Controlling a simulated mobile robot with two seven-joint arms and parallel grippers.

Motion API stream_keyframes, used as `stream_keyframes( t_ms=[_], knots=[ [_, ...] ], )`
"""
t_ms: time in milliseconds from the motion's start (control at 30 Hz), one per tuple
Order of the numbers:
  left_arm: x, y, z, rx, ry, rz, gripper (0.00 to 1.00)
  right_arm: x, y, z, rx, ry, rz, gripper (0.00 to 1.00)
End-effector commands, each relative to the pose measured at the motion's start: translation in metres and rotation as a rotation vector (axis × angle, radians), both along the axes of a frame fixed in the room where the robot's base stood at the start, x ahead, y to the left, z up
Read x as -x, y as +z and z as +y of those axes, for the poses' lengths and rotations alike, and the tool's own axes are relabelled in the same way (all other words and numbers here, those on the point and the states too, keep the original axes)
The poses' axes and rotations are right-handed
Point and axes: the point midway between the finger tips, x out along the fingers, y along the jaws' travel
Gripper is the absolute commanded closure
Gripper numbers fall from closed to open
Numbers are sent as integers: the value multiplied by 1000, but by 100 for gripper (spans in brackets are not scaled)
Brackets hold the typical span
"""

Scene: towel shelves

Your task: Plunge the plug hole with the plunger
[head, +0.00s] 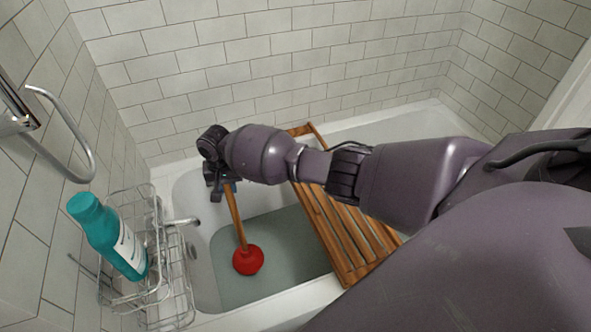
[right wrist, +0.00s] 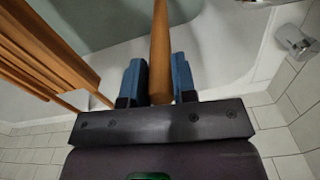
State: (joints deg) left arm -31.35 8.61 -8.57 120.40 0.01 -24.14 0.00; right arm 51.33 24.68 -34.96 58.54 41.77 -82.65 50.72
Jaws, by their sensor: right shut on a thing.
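My right gripper (head: 222,186) reaches in from the right over the bathtub and is shut on the plunger's wooden handle (head: 236,215). In the right wrist view the handle (right wrist: 160,40) stands between the two blue-padded fingers of the gripper (right wrist: 157,80). The plunger's red rubber cup (head: 248,260) hangs below, over or in the greenish water (head: 285,245) of the tub, with the handle slightly tilted. I cannot tell whether the cup touches the bottom. No plug hole is visible. My left gripper is not in view.
A slatted wooden rack (head: 352,235) lies across the white bathtub (head: 213,300), right of the plunger. A wire basket (head: 178,290) with a teal bottle (head: 108,238) is at the left end, beside the tap (head: 182,221). A metal rail (head: 62,140) juts from the left wall. Tiled walls (head: 260,60) enclose the tub.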

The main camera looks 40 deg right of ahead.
Motion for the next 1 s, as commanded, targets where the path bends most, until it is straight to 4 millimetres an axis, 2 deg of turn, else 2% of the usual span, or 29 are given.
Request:
stream_keyframes(
  t_ms=[33,433,1000],
  knots=[
    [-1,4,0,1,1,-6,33,-1,8,0,-1,0,-6,100],
    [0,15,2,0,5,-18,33,-2,33,0,-1,1,-6,100],
    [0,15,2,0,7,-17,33,-1,33,0,-1,1,-1,100]
  ],
)
